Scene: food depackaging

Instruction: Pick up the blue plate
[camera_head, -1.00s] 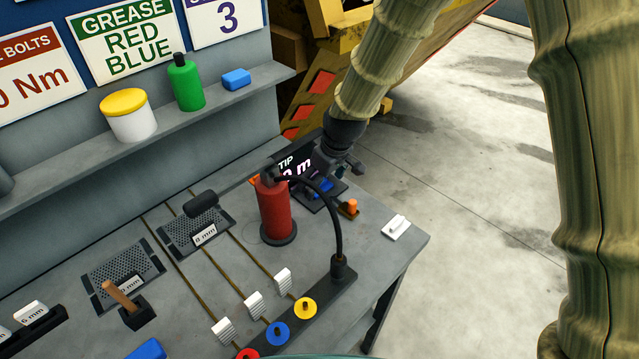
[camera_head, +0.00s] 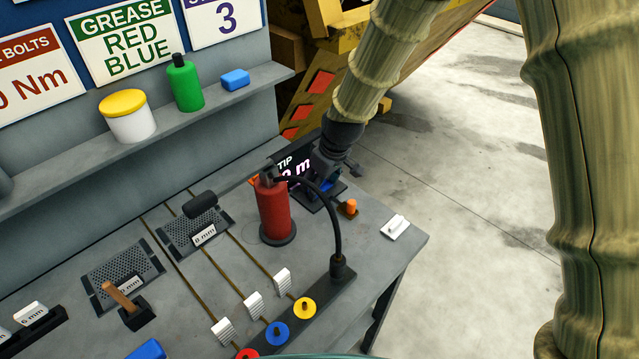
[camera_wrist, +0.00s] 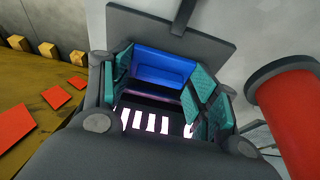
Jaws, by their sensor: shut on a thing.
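The blue plate (camera_wrist: 163,68) lies between the teal finger pads of my gripper (camera_wrist: 160,85) in the wrist view. My gripper is shut on it.
A red cylinder (camera_head: 273,212) stands close to the left of my gripper, with a black curved hose (camera_head: 336,220) beside it. A small orange piece (camera_head: 351,206) and a white switch (camera_head: 396,227) sit to the right on the grey bench (camera_head: 375,262). A yellow machine (camera_head: 308,95) stands behind.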

